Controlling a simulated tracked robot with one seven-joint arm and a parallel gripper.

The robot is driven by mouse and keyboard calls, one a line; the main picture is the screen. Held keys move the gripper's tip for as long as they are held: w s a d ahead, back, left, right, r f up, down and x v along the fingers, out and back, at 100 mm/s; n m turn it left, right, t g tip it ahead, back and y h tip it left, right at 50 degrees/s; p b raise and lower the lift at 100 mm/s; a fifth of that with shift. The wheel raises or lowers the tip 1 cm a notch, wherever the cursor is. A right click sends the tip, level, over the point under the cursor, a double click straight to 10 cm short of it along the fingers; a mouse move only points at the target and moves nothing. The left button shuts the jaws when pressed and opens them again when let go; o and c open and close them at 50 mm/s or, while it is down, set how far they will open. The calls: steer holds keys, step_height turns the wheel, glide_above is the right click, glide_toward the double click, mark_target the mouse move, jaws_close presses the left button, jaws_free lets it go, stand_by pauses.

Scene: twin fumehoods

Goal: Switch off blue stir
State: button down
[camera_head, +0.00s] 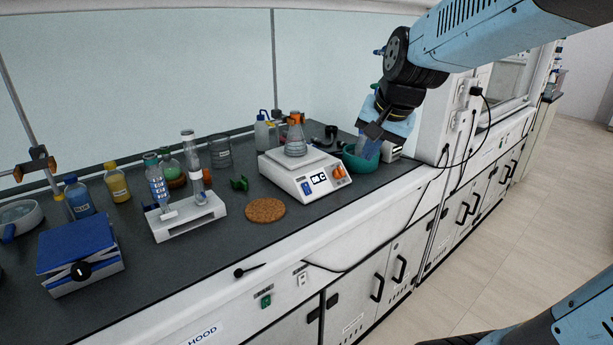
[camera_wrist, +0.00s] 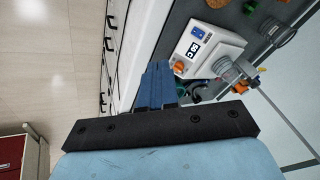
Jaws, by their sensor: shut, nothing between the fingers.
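A white stirrer hotplate (camera_head: 305,178) stands near the bench's front edge, with a blue switch (camera_head: 307,187), a small display and orange knobs on its front. A blue box with a black knob (camera_head: 78,258) sits at the bench's left. My gripper (camera_head: 367,150) is shut and empty, to the right of the hotplate and apart from it. Its blue fingers (camera_wrist: 158,68) show closed together in the wrist view.
A teal bowl (camera_head: 360,163) lies beyond my gripper. A cork mat (camera_head: 265,210) lies left of the hotplate. A white stand with glassware (camera_head: 188,218) and several bottles are farther left. Cabinets line the front, with open floor (camera_head: 480,250) at right.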

steer(key=w+a+f+m, duration=0.2)
steer(key=w+f+m, duration=0.1)
steer(key=w, duration=0.4)
steer(key=w+a+f+m+y, duration=0.1)
steer(key=w+a+f+m, duration=0.2)
steer(key=w, duration=0.5)
steer(key=shift+a+f+g, duration=0.2)
steer(key=shift+f+g, duration=0.1)
steer(key=shift+f, duration=0.35)
steer(key=shift+w, duration=0.1)
glide_toward(307, 184)
steer(key=x, duration=0.5)
steer(key=shift+s+d+f, duration=0.25)
steer(key=shift+d+f, duration=0.05)
steer(key=shift+f, duration=0.15)
steer(key=shift+w+a+f, duration=0.25)
steer(key=shift+w+f, duration=0.1)
steer(key=shift+w, duration=0.1)
steer(key=shift+w+a+f, duration=0.1)
steer(key=shift+w+a, duration=0.15)
steer(key=shift+s+d, duration=0.15)
steer(key=shift+s+d+f, duration=0.25)
steer(key=shift+s+d, duration=0.05)
steer(key=shift+s, duration=0.2)
